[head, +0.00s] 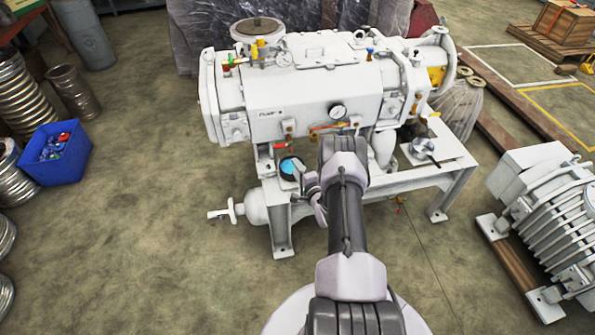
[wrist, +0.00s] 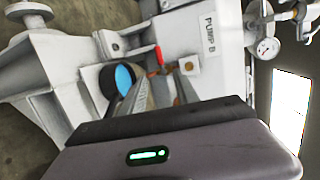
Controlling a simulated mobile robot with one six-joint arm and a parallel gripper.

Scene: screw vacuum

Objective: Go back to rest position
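My arm reaches forward from the bottom of the head view over the front of a white vacuum pump (head: 315,95). My gripper (head: 306,186) is at the pump's lower front, close to a round gauge with a blue face (head: 290,168). The wrist view shows the dark gripper body with a green light along the bottom, and the blue-faced gauge (wrist: 124,77) just beyond it. A red-handled valve (wrist: 158,55) and the "PUMP B" label (wrist: 209,36) are beyond.
The pump's white frame (head: 282,232) stands under and around my gripper. A white finned unit (head: 550,220) on wooden beams is at the right. A blue bin (head: 55,167) and coiled metal hoses (head: 20,95) are at the left. The floor at the front left is clear.

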